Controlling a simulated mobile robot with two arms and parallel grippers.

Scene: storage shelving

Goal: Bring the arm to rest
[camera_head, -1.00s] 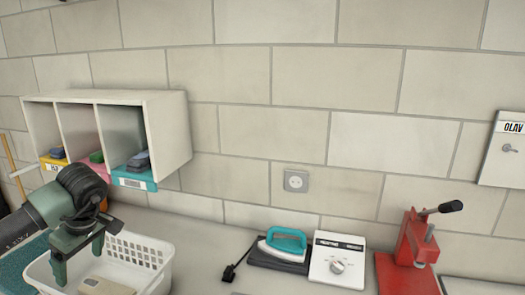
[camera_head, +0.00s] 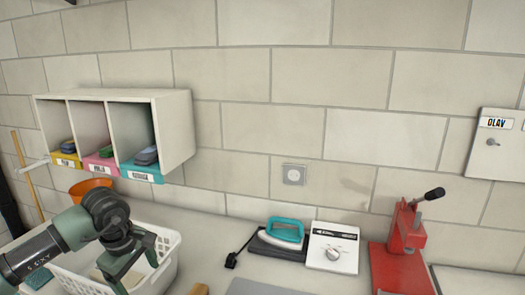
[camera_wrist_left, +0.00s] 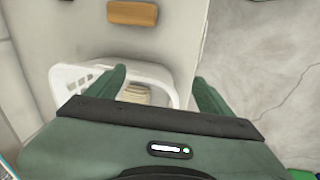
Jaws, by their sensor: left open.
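My left arm comes in from the lower left in the head view. Its green gripper (camera_head: 137,268) is over the white basket, with its fingers pointing down. In the left wrist view the two green fingers (camera_wrist_left: 160,88) are spread apart with nothing between them. The white basket (camera_head: 165,262) stands on the counter and partly shows behind the fingers in the wrist view (camera_wrist_left: 70,78). A beige item (camera_wrist_left: 136,93) lies inside it, mostly hidden by the gripper in the head view. My right gripper is not in view.
A teal iron (camera_head: 285,232), a white dial box (camera_head: 333,250) and a red press (camera_head: 403,262) stand on the counter to the right.

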